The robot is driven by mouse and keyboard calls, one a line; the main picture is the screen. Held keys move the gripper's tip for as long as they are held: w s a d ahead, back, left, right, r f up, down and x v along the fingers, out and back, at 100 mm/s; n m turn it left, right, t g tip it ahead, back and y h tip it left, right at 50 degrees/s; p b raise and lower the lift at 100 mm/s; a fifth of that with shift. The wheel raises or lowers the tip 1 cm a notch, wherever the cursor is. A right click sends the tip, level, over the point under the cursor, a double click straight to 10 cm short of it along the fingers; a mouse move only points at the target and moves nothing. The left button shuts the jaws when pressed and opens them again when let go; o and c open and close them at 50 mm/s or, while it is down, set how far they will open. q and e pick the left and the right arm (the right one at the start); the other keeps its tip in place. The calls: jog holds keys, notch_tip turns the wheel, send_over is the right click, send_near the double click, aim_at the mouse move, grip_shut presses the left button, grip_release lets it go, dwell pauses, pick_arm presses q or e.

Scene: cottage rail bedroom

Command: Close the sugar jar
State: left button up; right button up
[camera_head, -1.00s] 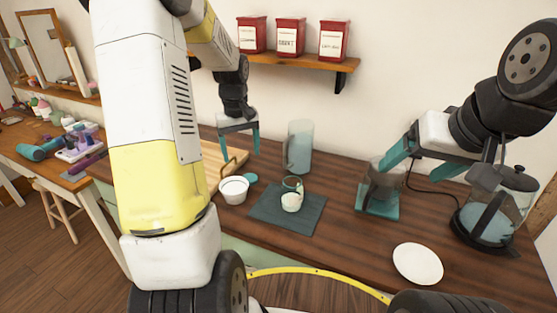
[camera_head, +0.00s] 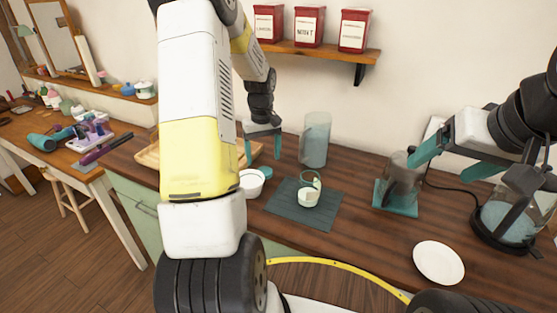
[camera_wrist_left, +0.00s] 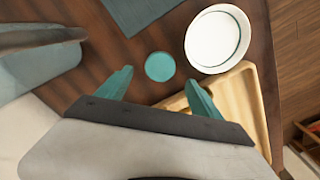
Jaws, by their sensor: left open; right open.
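The sugar jar appears to be the open white round jar (camera_head: 251,183), standing upright on the dark wooden counter, partly hidden by my left arm. It also shows in the left wrist view (camera_wrist_left: 214,40). A round teal disc, which looks like its lid (camera_head: 266,172), lies flat on the counter beside it; the wrist view shows it (camera_wrist_left: 160,66) apart from the jar. My left gripper (camera_head: 263,161) is open and empty above the lid, with the lid just beyond the gap between its fingertips (camera_wrist_left: 157,78) in the wrist view. My right gripper (camera_head: 440,172) is open by the coffee grinder.
A wooden tray (camera_wrist_left: 238,88) lies close beside the jar and lid. A tall glass pitcher (camera_head: 315,140) stands behind, and a small glass cup (camera_head: 309,193) sits on a dark mat (camera_head: 283,205). A grinder-like container (camera_head: 401,178), a glass pot (camera_head: 508,220) and a white plate (camera_head: 438,262) are right.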

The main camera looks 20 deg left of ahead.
aim_at(264, 171)
pick_arm(q)
jog(key=shift+f, duration=0.1)
notch_tip(264, 171, down, 5)
jog(key=shift+s+d, duration=0.1)
dwell(0.4)
jog(key=c, duration=1.5)
notch_tip(264, 171, up, 10)
